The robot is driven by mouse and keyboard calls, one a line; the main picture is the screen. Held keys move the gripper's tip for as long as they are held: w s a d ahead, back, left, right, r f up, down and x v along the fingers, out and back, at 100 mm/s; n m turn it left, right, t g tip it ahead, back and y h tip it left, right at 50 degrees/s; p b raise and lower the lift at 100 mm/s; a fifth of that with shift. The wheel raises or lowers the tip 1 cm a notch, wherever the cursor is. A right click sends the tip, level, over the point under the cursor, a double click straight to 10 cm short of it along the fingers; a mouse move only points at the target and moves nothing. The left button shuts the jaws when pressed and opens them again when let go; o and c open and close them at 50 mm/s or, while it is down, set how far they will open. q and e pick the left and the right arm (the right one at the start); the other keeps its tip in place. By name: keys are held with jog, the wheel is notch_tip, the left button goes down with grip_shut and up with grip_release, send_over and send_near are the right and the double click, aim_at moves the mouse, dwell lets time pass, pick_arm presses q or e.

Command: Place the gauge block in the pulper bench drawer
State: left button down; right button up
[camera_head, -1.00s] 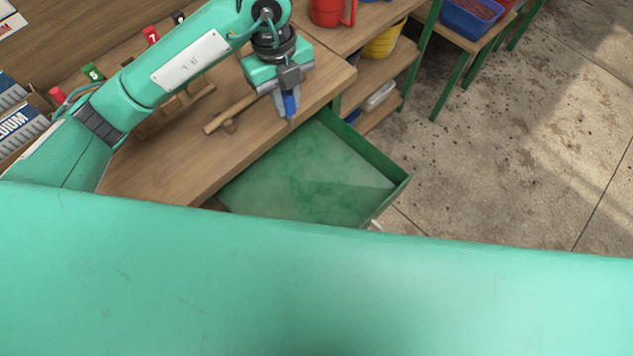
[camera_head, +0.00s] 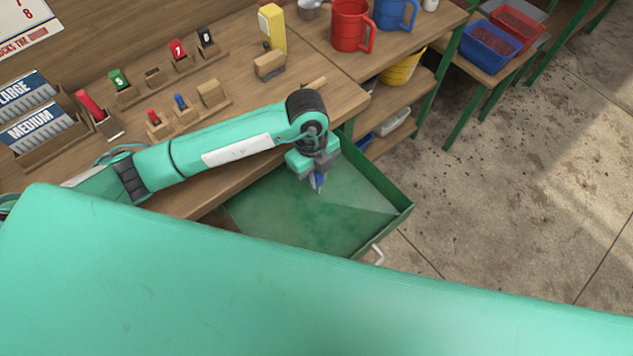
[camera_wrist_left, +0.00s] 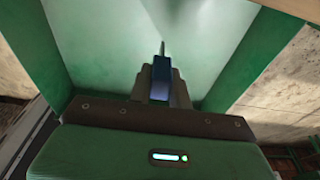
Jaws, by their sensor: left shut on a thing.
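My left gripper (camera_head: 317,186) is over the open green bench drawer (camera_head: 365,208), inside its outline in the head view. It is shut on a small blue gauge block (camera_head: 319,181), which hangs below the fingers with a thin pointed tip. In the left wrist view the dark blue block (camera_wrist_left: 161,78) sits between the fingers, with the pale green drawer floor (camera_wrist_left: 100,45) beyond it. The height of the block above the floor is hard to tell. The drawer looks empty. My right gripper is not in view.
The wooden bench top (camera_head: 335,98) holds several coloured pieces on wooden racks, a yellow block (camera_head: 272,28) and red mug (camera_head: 350,25). Shelves with a yellow bucket (camera_head: 402,68) stand beyond the drawer. Concrete floor is open to the right.

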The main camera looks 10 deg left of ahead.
aim_at(317, 190)
pick_arm(q)
jog(key=shift+f, duration=0.55)
notch_tip(317, 190, down, 4)
jog(key=shift+r, duration=0.25)
jog(key=shift+f, duration=0.2)
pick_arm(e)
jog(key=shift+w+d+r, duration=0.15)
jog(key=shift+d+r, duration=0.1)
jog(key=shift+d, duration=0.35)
pick_arm(q)
jog(key=shift+f, duration=0.1)
jog(key=c, duration=1.3)
grip_release()
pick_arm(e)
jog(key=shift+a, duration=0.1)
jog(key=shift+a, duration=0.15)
